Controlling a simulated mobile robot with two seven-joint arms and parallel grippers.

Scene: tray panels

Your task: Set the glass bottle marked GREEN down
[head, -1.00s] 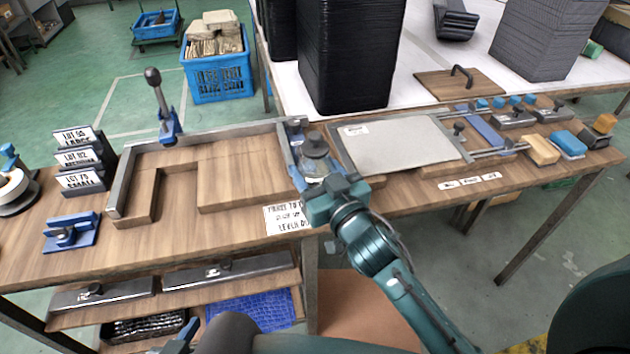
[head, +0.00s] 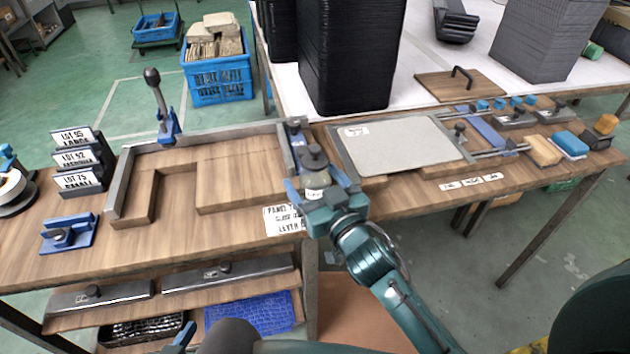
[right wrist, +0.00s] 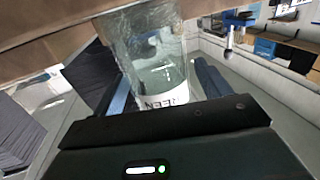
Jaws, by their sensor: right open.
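The glass bottle (head: 316,181) with a dark cap is upright at the front of the wooden bench, beside the tray fixture's right rail. Its white label ends in "EEN" in the right wrist view (right wrist: 168,100). My right gripper (head: 318,184) is open, with a blue finger on each side of the bottle. The bottle's base is hidden behind the gripper in the head view, so its contact with the bench cannot be seen. My left gripper (head: 183,337) shows only as a blue piece at the bottom edge; its jaws are cut off.
A wooden tray frame (head: 112,187) with panels lies left of the bottle. A grey panel (head: 400,143) lies in a frame to the right. A printed note (head: 284,219) is at the bench's front edge. Black stacks (head: 345,60) stand behind. Lot-marked holders (head: 80,160) stand at left.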

